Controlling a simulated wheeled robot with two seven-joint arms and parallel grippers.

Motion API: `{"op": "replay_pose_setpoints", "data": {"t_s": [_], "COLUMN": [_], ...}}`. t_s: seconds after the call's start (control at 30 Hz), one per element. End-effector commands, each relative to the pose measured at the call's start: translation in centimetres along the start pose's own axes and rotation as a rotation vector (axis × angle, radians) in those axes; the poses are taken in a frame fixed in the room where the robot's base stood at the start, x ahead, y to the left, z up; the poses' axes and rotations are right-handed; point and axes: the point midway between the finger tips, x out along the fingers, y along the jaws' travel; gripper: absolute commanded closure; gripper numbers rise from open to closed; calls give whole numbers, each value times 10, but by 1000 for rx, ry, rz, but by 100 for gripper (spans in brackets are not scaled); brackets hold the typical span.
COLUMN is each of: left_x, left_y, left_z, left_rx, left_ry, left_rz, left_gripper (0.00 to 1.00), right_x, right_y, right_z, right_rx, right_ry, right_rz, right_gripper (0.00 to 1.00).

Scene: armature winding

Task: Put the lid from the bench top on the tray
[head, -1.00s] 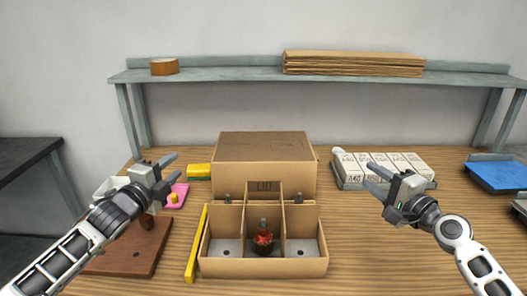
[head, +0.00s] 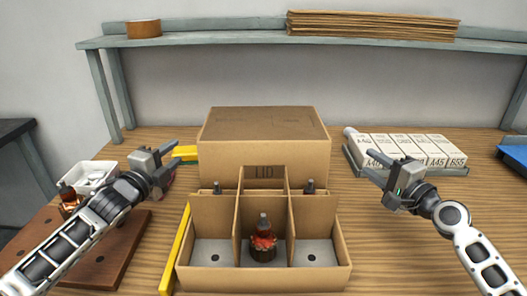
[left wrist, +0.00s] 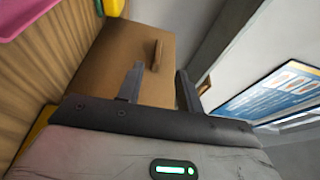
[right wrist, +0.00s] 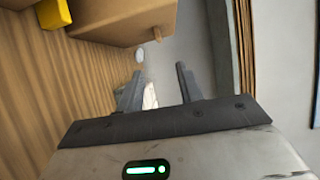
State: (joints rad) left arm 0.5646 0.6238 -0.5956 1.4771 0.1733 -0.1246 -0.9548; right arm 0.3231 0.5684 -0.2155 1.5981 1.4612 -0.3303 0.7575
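The lid (head: 263,150) is a large brown cardboard box shape on the bench top behind the tray, with LID printed low on its front. A small tab on its side shows in the left wrist view (left wrist: 110,60) and in the right wrist view (right wrist: 110,20). The tray (head: 262,281) is an open cardboard box with three compartments; a red and dark wound armature (head: 263,240) stands in the middle one. My left gripper (head: 177,151) is open and empty, left of the lid. My right gripper (head: 366,162) is open and empty, right of the lid.
A yellow bar (head: 175,255) lies along the tray's left side. A brown board (head: 115,255) and a white bin (head: 92,175) are at left. White labelled boxes (head: 405,150) stand at right behind my right gripper. A shelf (head: 220,38) spans the back.

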Motion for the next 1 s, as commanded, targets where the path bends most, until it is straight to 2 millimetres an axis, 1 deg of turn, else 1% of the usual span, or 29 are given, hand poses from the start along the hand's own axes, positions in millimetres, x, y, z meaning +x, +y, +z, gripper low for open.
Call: {"op": "replay_pose_setpoints", "data": {"t_s": [0.03,0.33,0.47,0.57,0.67,1.0], "left_x": [0,0,4,12,26,77], "left_y": [4,2,2,2,2,2], "left_z": [0,0,0,0,0,0], "left_rx": [0,0,-1,-2,-1,-1], "left_ry": [0,0,0,0,0,0], "left_rz": [-1,0,-1,-2,-2,-1], "left_gripper": [64,64,64,64,64,64], "right_x": [0,0,5,16,34,102], "right_y": [4,2,2,2,1,1], "right_z": [0,0,0,0,0,0], "right_rx": [0,0,1,2,3,6], "right_ry": [0,0,1,0,0,0], "right_rz": [-1,0,-1,-2,-4,-2], "right_gripper": [64,64,64,64,64,64]}}
